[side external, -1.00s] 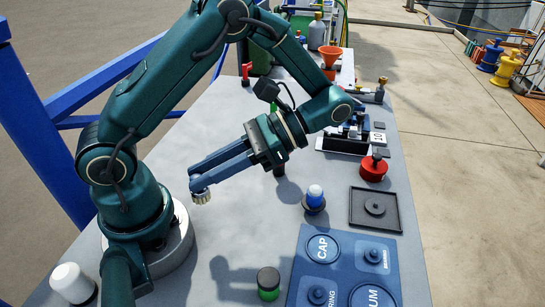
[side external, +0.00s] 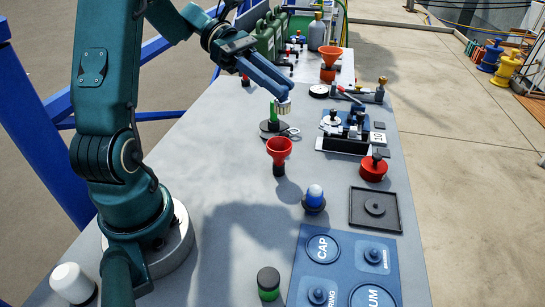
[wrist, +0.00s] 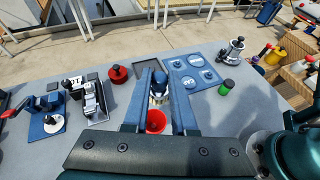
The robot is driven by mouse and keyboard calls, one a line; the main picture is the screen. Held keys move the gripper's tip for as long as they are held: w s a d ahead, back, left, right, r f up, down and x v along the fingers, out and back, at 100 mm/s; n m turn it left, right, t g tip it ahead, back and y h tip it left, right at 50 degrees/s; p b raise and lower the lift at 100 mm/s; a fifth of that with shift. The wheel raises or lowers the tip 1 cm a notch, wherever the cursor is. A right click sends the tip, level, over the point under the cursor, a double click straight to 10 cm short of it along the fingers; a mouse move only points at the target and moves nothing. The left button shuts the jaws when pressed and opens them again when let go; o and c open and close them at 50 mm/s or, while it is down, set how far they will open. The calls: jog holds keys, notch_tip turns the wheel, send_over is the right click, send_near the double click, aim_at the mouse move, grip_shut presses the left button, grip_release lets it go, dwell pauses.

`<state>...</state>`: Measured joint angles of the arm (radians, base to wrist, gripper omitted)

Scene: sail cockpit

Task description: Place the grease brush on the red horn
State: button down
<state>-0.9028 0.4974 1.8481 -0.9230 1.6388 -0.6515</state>
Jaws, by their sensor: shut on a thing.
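My gripper (side external: 281,94) is shut on the grease brush (side external: 283,109). The brush's pale, stubby bristle end shows below the fingertips in the side view. In the wrist view, the brush (wrist: 158,92) is between the fingertips, and its outline merges partly with the background. The red horn (side external: 279,147) stands upright on the table, its wide red mouth up and its dark body below. In the side view it appears lower than the brush, with a gap between them. In the wrist view, the horn (wrist: 156,121) shows between my fingers.
A green upright item (side external: 273,110) on a dark base stands near the gripper. A clamp fixture (side external: 348,132), a red can (side external: 373,168), a blue-topped item (side external: 314,197), a black tray (side external: 375,223) and a blue mat (side external: 323,270) are nearby. Bare table lies left of the horn.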

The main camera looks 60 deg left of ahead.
jog(key=f, duration=0.3)
jog(key=shift+a+f+t, duration=0.25)
jog(key=shift+f+t, duration=0.05)
jog(key=shift+f, duration=2.15)
jog(key=c, duration=0.7)
grip_release()
jog(key=shift+f, duration=0.1)
